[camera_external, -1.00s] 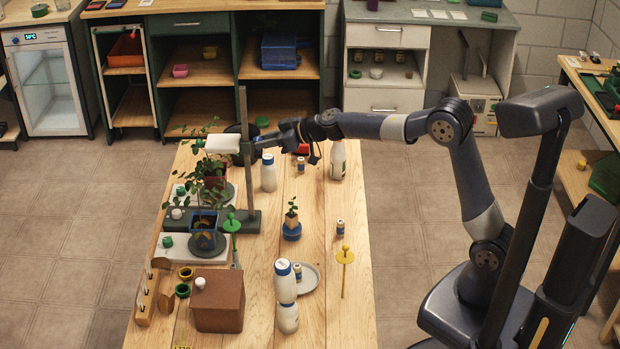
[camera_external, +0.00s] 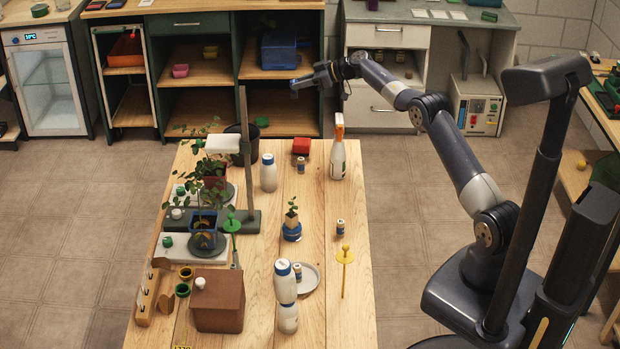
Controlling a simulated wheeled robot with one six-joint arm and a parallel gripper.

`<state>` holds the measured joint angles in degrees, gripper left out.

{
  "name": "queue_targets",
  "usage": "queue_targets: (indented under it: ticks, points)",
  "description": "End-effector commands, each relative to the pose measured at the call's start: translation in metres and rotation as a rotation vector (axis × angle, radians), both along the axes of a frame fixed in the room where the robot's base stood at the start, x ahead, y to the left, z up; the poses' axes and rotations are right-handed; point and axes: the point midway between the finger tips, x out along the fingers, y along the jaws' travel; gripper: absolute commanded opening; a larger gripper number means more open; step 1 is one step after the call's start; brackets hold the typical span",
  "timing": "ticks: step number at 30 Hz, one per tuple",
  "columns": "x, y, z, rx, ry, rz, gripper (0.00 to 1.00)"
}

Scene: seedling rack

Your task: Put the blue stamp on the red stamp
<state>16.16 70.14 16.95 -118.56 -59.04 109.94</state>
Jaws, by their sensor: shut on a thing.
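My gripper (camera_external: 301,83) is raised beyond the far end of the wooden table, in front of the shelves. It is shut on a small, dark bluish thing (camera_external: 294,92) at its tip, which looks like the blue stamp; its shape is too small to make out. A red block (camera_external: 301,146) sits on the table near its far edge, apparently the red stamp. It lies below my gripper in the picture and apart from it. Nothing is seen on top of it.
A small bottle (camera_external: 301,164) stands just in front of the red block. A white bottle (camera_external: 268,173) is to its left and a spray bottle (camera_external: 338,158) to its right. A tall stand (camera_external: 247,160) rises further left, near potted plants.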

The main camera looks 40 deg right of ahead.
Motion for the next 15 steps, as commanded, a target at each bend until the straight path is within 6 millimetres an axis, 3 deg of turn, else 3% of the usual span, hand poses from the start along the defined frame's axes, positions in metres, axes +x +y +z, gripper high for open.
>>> queue_targets:
  ticks: [3, 7, 15]
  points:
    - [0.000, -0.022, -0.005, 0.000, -0.001, -0.023, 0.01]
    - [0.000, -0.031, -0.020, 0.002, 0.001, -0.033, 0.01]
    - [-0.001, -0.031, -0.089, 0.001, 0.004, -0.034, 0.01]
